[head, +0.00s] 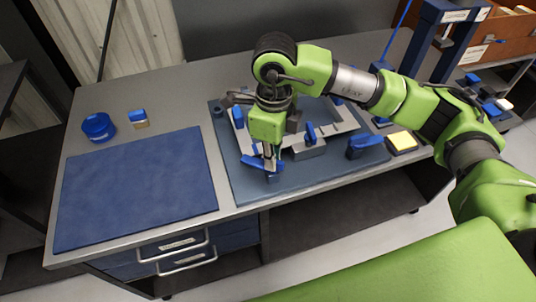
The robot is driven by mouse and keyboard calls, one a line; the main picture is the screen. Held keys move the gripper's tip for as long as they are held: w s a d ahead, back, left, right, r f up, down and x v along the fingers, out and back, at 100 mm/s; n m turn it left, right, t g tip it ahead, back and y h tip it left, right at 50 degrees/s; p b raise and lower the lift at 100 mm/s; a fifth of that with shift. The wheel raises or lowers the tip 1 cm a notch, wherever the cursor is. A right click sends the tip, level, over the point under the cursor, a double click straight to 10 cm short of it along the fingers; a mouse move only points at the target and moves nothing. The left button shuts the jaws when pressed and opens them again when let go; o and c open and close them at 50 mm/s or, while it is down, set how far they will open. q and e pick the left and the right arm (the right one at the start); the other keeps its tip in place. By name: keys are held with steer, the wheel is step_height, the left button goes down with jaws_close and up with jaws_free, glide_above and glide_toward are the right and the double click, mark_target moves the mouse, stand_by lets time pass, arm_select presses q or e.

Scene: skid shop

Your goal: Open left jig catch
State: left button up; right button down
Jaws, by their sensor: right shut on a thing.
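The jig is a light metal frame (345,121) on a dark blue-grey base plate (238,186) on the workbench. My right gripper (270,168) points down at the front left of the jig. It is shut on a blue lever, the left jig catch (249,161), which shows partly beside the fingertips. The fingers and arm hide the rest of this catch and part of the frame. Another blue lever (310,132) stands upright on a metal block at the middle of the jig. A larger blue catch (364,144) is at the right. My left gripper is not in view.
A blue mat (135,190) lies clear on the left of the bench (160,98). Behind it are a round blue container (98,127) and a small blue item (138,116). A yellow pad (401,141) lies right of the jig. A blue frame stand (428,38) rises at the back right.

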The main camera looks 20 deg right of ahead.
steer(key=n+b, duration=0.2)
steer(key=shift+f+n, duration=0.15)
steer(key=shift+n, duration=0.15)
steer(key=shift+n+b, duration=0.45)
steer(key=shift+n, duration=0.05)
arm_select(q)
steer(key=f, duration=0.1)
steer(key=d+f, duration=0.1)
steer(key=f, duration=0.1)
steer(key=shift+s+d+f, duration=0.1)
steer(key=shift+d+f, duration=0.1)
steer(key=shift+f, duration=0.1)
arm_select(e)
steer(key=shift+n, duration=0.3)
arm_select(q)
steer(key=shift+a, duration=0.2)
arm_select(e)
steer(key=shift+n+b, duration=0.4)
steer(key=shift+b, duration=0.25)
steer(key=shift+n+b, duration=0.5)
steer(key=shift+n, duration=0.2)
steer(key=shift+n+b, duration=0.7)
steer(key=shift+n, duration=0.2)
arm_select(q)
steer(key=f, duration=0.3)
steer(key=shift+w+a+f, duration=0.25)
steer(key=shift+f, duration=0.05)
arm_select(e)
steer(key=shift+n, duration=0.3)
